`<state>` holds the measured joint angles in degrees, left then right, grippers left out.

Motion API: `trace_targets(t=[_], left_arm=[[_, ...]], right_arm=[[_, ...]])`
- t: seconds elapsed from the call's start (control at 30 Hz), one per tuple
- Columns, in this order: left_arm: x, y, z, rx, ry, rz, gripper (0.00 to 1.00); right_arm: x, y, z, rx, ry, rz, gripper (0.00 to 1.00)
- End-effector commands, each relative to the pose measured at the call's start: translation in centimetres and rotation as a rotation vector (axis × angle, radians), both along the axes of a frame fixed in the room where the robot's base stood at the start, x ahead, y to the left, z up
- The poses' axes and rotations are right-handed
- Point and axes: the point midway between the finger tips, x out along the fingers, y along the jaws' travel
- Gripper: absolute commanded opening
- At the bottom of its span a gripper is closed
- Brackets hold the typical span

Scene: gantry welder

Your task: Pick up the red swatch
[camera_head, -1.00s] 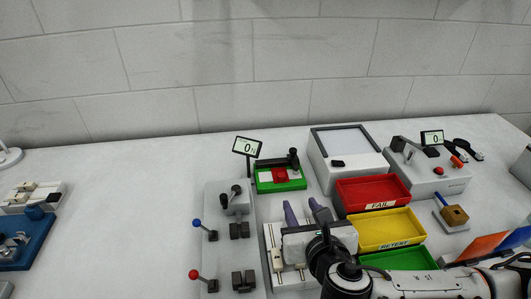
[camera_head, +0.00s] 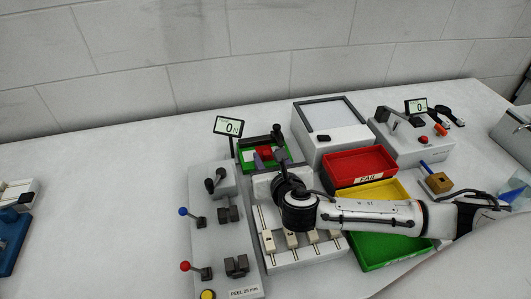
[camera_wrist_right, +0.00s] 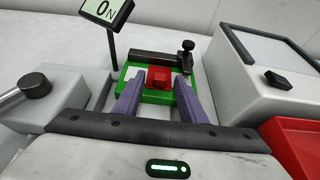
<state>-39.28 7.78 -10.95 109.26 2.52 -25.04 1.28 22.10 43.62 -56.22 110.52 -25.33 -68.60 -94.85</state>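In the right wrist view the red swatch (camera_wrist_right: 158,75) shows between the fingertips, on the green tray (camera_wrist_right: 149,97). My right gripper (camera_head: 269,158) is open, with its two purple fingers pointing at the tray. In the right wrist view the right gripper (camera_wrist_right: 158,80) has one finger on each side of the swatch, and a gap shows on both sides. I cannot tell how far the tips are above the tray. My left gripper is not in view.
A dark bar with a knob (camera_wrist_right: 187,58) crosses the tray's back edge. A display (camera_head: 228,126) stands left of it, a grey lidded box (camera_head: 330,130) right. Red (camera_head: 360,165), yellow (camera_head: 398,190) and green (camera_head: 362,250) bins lie near my right arm.

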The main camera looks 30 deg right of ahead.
Motion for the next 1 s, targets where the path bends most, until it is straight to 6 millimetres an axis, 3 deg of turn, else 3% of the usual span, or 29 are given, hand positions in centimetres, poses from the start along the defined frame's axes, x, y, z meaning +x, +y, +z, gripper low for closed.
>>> trace_targets(t=[0.27,0.4,0.5,0.8,1.0], left_arm=[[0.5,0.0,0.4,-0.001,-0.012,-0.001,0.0],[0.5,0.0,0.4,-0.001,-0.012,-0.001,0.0],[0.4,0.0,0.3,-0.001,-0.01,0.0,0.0],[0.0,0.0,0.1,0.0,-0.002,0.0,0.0],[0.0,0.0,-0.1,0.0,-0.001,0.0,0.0]], right_arm=[[0.2,-0.1,-0.2,0.001,0.001,0.001,0.36],[0.2,0.0,-0.2,0.001,0.001,0.001,0.12],[0.2,-0.1,-0.2,0.001,0.001,0.001,0.0],[0.2,-0.1,0.1,0.0,0.001,0.0,0.0],[0.3,0.0,3.3,0.002,-0.005,0.002,0.0]])
